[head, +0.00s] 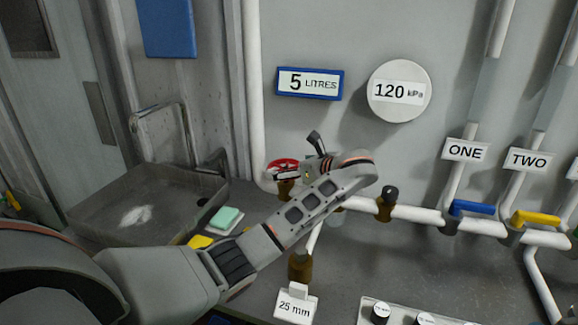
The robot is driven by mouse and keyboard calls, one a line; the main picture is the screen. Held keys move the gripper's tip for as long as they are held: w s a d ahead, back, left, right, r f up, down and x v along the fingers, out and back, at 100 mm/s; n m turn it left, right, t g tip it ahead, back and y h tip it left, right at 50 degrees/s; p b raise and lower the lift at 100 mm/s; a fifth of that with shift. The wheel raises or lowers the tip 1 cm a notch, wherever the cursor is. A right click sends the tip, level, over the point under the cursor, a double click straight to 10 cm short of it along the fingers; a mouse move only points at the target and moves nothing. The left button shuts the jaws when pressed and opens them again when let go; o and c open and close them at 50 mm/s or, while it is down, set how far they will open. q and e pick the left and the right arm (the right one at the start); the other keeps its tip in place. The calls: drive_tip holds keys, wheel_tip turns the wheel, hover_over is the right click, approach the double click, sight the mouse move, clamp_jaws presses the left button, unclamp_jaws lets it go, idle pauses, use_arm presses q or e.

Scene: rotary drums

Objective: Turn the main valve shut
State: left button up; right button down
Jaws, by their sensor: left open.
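My left arm reaches in from the lower left. Its gripper (304,158) is folded back toward the wheel, just to its right. One dark finger sticks up and the jaws are open. The gripper partly hides the wheel's right side, and I cannot tell whether they touch. My right gripper is not in view.
A white pipe (415,213) runs right, carrying a blue lever (472,208) and a yellow lever (535,218) below signs ONE (465,151) and TWO (528,160). A sink (150,205) and a green sponge (226,217) are left. A 25 mm tag (295,306) stands in front.

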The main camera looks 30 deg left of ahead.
use_arm(q)
drive_tip(key=shift+w+a+f, duration=0.2)
drive_tip(key=shift+a+f, duration=0.05)
drive_tip(key=shift+a, duration=0.35)
drive_tip(key=c, duration=1.1)
drive_tip(key=shift+m+t, duration=0.3)
drive_tip(key=m+t, duration=0.1)
drive_tip(key=m+t+h, duration=0.1)
drive_tip(key=shift+s+a+m+t+h, duration=0.1)
drive_tip(key=shift+s+m+t+h, duration=0.05)
drive_tip(key=shift+m+t+h, duration=1.45)
drive_tip(key=shift+m, duration=0.2)
